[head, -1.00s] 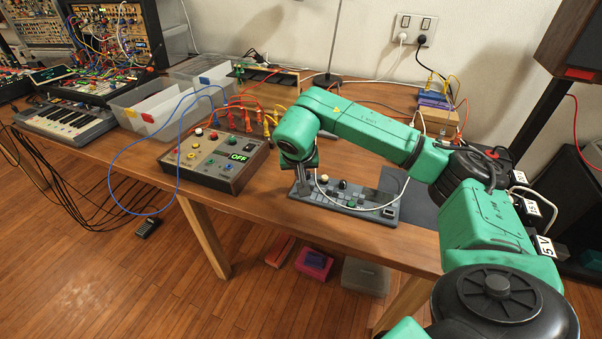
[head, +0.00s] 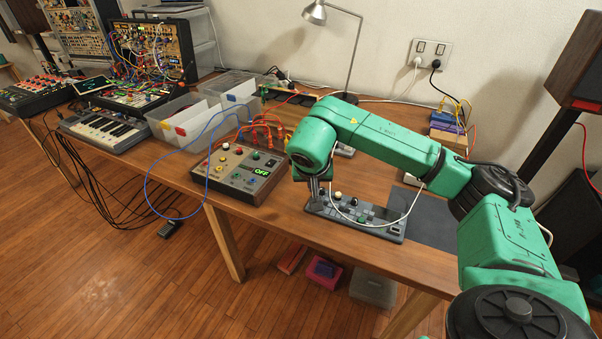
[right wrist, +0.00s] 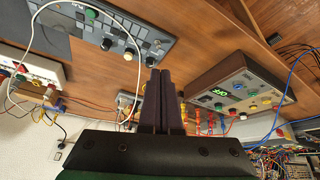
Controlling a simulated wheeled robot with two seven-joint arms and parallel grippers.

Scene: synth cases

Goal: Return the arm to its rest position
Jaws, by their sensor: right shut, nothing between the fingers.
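My right arm (head: 385,140), green with black joints, reaches in from the right over the wooden table. Its gripper (head: 316,203) points down at the left end of a flat grey panel with knobs and pads (head: 375,222). In the right wrist view the two dark fingers (right wrist: 163,74) lie together, shut and empty, between the grey panel (right wrist: 120,25) and a control box (right wrist: 215,75). I cannot tell whether the fingertips touch the panel or the table. My left gripper is in neither view.
The control box (head: 228,184) with a lit OFF display and several cables stands left of the gripper. A white cable (head: 412,208) loops over the panel. Clear bins (head: 168,128), a keyboard (head: 105,130) and a lamp (head: 314,14) stand farther left and back. A speaker (head: 578,60) is at the right.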

